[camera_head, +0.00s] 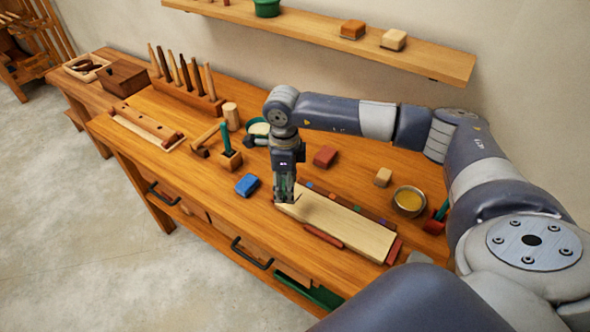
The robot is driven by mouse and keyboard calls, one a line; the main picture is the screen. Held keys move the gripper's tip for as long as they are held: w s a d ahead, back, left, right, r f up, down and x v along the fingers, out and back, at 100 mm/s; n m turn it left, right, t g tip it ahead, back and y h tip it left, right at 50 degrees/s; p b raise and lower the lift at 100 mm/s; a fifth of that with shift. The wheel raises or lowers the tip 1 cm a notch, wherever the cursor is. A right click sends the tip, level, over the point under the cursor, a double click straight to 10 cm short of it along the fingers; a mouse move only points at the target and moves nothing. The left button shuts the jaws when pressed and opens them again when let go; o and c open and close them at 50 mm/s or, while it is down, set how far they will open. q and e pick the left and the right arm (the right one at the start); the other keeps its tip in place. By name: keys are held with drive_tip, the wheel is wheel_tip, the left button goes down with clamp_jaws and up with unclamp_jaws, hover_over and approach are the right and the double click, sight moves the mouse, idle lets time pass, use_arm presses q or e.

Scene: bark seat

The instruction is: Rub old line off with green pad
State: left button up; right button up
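A long pale wooden board (345,228) lies on the workbench, framed by darker strips. My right gripper (284,195) points down at the board's left end, with its fingers close around something dark green, which looks like the green pad (288,184). The fingers hide most of the pad. I cannot tell whether it touches the board. A thin dark mark (297,198) shows beside the fingertips; I cannot tell whether it is a drawn line or shadow. My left gripper is not in view.
A blue block (247,184) lies left of the gripper. A red block (325,156), a tan block (383,177) and a bowl of yellow stuff (409,200) stand behind the board. A tool rack (188,98) stands far left. A wall shelf (330,30) hangs above.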

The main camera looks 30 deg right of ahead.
drive_tip(key=d+f+m, duration=0.1)
drive_tip(key=m, duration=0.1)
drive_tip(key=w+d+f+m, duration=0.1)
drive_tip(key=m, duration=0.1)
drive_tip(key=d+f+m, duration=0.1)
drive_tip(key=d, duration=0.1)
drive_tip(key=shift+w+m, duration=0.3)
drive_tip(key=shift+m, duration=0.1)
wheel_tip(320, 180, down, 3)
drive_tip(key=shift+r+b, duration=0.15)
drive_tip(key=shift+b, duration=0.8)
drive_tip(key=shift+f+b, duration=0.4)
drive_tip(key=shift+f, duration=0.2)
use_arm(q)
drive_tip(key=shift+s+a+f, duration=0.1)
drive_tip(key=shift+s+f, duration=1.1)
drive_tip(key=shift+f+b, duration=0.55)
use_arm(e)
drive_tip(key=shift+f, duration=0.7)
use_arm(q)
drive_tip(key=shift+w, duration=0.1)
